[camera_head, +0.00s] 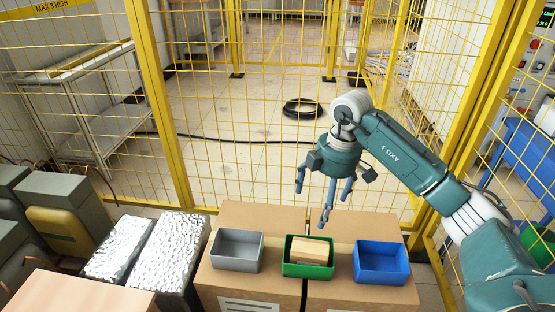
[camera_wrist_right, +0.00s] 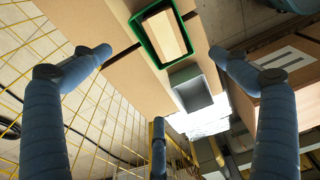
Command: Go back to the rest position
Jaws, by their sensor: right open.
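My right gripper (camera_head: 323,205) hangs above the cardboard boxes, over and behind the green bin (camera_head: 308,270). Its fingers are spread apart with nothing between them. In the right wrist view the open fingers (camera_wrist_right: 158,110) frame the boxes below. The green bin holds a light brown wooden-looking block (camera_head: 308,249); both also show in the right wrist view, the bin (camera_wrist_right: 146,43) and the block (camera_wrist_right: 164,34). My left gripper is not in the head view.
A grey bin (camera_head: 237,250) and a blue bin (camera_head: 381,262) flank the green one on cardboard boxes (camera_head: 262,216). Silvery foil-like blocks (camera_head: 170,250) stand at left. A yellow mesh fence (camera_head: 170,120) rises behind. A black cable coil (camera_head: 302,108) lies beyond it.

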